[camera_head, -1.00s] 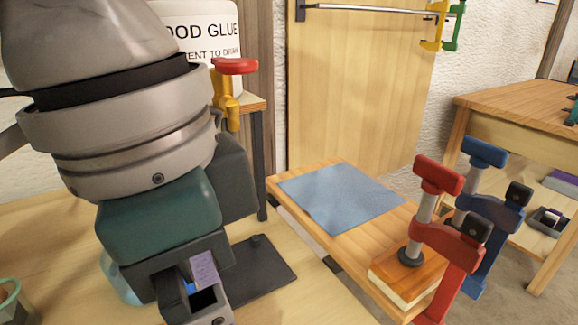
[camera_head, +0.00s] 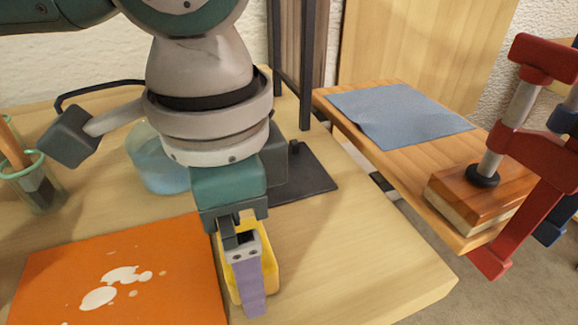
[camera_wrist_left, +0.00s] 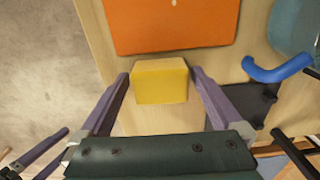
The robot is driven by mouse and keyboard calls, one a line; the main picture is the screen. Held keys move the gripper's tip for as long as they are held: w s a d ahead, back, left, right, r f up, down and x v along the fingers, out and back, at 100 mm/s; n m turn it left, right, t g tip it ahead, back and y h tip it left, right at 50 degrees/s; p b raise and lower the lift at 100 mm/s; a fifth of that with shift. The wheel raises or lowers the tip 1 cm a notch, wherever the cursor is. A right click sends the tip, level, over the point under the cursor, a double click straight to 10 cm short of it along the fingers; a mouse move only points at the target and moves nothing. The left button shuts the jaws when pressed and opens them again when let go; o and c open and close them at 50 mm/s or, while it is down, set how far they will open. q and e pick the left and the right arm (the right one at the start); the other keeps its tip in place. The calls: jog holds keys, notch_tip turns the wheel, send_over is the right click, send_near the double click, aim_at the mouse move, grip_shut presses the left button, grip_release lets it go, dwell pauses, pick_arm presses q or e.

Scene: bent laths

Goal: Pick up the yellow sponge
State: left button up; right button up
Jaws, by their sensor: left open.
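The yellow sponge (camera_head: 268,272) lies on the wooden worktable beside the orange sheet, partly hidden behind my gripper in the head view. In the left wrist view the sponge (camera_wrist_left: 160,82) sits between the purple fingers of my left gripper (camera_wrist_left: 160,76), with a narrow gap seen at each side. My left gripper (camera_head: 247,285) points down at the sponge and is open and empty. Purple finger-like parts at the lower left of the wrist view look like my right gripper (camera_wrist_left: 42,150); its opening is unclear.
The orange sheet (camera_head: 120,270) with white spots lies left of the sponge. A glass with bluish contents (camera_head: 155,165) and a dark plate (camera_head: 308,178) stand behind. A jar of tools (camera_head: 40,185) is at far left. The table's right edge is close; a clamped wooden block (camera_head: 480,205) lies beyond.

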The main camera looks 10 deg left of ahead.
pick_arm(q)
jog(key=shift+f, duration=0.4)
jog(key=shift+c, duration=0.2)
jog(key=c, duration=1.1)
notch_tip(320, 180, up, 20)
jog(key=p, duration=0.4)
jog(key=shift+r, duration=0.1)
